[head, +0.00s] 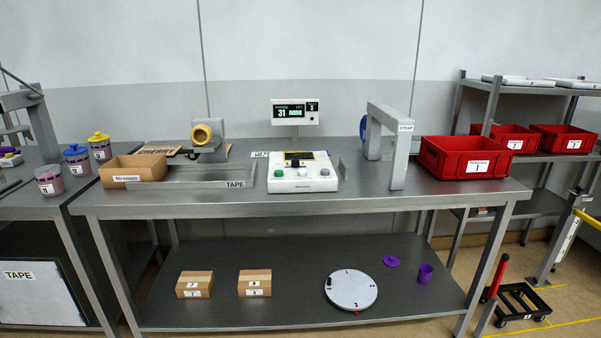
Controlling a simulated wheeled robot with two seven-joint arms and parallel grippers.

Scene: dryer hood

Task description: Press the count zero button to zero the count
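A white control box (303,174) stands at the middle of the table. It has a green button (279,173) at its left, a dark knob (296,163) on its upper face, a pale round button (302,172) below the knob, and a bluish one (325,171) at its right. Its labels are too small to read, so I cannot tell which is the count zero button. Behind it a display (295,112) on a post shows "31" and "none", with a smaller readout at its right. Neither gripper shows in the head view.
A tape unit (209,139) and an open carton (133,171) stand left of the control box. A grey strap arch (398,145) and a red crate (469,157) stand to its right. The table front (375,196) is clear.

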